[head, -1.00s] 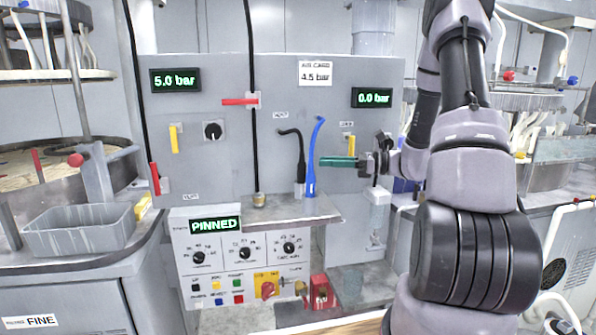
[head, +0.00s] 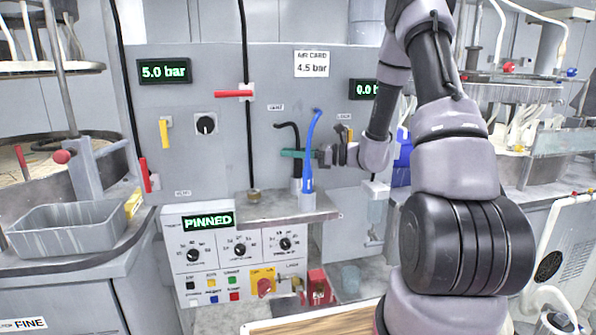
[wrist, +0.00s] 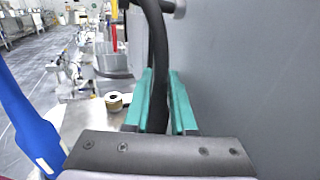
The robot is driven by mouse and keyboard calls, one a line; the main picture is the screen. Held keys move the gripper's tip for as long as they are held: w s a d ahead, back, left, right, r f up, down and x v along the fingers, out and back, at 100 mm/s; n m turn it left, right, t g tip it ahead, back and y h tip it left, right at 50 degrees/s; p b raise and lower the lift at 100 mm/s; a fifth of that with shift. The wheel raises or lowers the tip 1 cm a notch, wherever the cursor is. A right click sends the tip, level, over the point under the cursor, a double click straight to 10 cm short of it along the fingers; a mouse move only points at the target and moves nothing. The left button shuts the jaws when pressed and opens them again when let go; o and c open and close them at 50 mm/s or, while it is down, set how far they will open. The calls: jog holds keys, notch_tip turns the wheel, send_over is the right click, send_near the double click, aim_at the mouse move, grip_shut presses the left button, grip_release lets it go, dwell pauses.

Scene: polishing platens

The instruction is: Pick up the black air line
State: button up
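The black air line (head: 299,150) stands upright in front of the grey panel, its top bent left, on the small metal shelf. In the wrist view the black line (wrist: 158,60) runs between the two teal fingers of my gripper (wrist: 160,100). In the head view my gripper (head: 298,154) reaches in from the right at mid-height of the line, behind the blue line (head: 311,140). The fingers look open around the black line, with little room on either side; I see no clear grip. The blue line also shows at the left of the wrist view (wrist: 25,120).
The blue line stands close beside the black one, nearer the head camera. The grey panel (wrist: 255,70) is close along the fingers' right side in the wrist view. A tape-like roll (head: 253,195) sits on the shelf (head: 275,208). Red valve handles (head: 233,93) stick out further left.

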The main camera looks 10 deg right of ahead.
jog(key=shift+w+a, duration=0.2)
jog(key=shift+a, duration=0.3)
grip_shut()
dwell(1.1)
